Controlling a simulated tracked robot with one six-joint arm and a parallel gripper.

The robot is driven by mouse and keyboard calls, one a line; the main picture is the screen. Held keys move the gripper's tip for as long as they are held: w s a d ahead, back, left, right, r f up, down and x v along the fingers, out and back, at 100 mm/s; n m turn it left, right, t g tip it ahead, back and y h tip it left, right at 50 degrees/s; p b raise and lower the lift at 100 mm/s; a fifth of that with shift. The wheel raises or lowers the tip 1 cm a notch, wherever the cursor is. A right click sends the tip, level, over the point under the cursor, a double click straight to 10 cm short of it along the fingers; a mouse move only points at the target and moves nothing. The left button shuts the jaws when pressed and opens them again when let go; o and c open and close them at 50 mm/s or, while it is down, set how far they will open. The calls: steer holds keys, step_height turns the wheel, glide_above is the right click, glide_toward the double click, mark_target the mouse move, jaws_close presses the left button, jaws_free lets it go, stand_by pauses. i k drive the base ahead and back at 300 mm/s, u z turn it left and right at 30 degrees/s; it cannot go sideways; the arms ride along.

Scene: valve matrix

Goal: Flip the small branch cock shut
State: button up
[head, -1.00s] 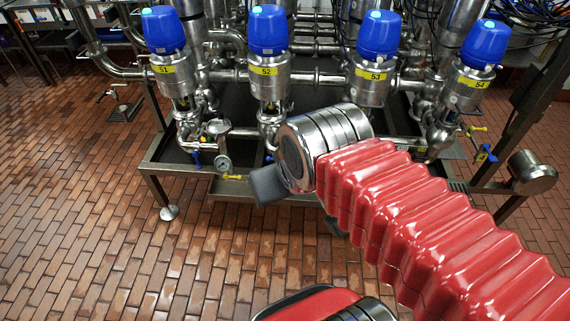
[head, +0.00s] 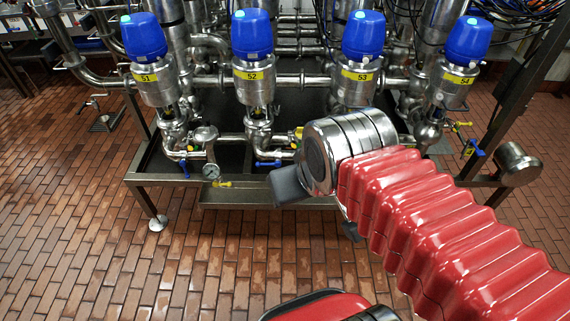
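Several small cocks with coloured handles sit low on the pipework; I cannot tell which is the branch cock. A blue-handled one (head: 268,163) is under valve 52, and another blue handle (head: 184,168) hangs under valve 51. A yellow handle (head: 222,184) is beside the round gauge. At right are a yellow handle (head: 463,124) and a blue handle (head: 475,148) under valve 54. My gripper (head: 318,208) is in front of the rack, right of the handle under valve 52. Dark gripper parts show at two sides of the metal wrist; its grip is mostly hidden.
Blue-capped valves 51 (head: 143,36), 52 (head: 252,34), 53 (head: 363,34) and 54 (head: 468,40) stand in a row above a steel frame (head: 165,181). A gauge (head: 211,171) hangs low at left. The brick floor (head: 90,230) in front is clear.

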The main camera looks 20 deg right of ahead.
mark_target(277, 163)
steer(key=z, duration=0.15)
steer(key=i, duration=1)
steer(key=u, duration=1.2)
steer(key=k, duration=0.5)
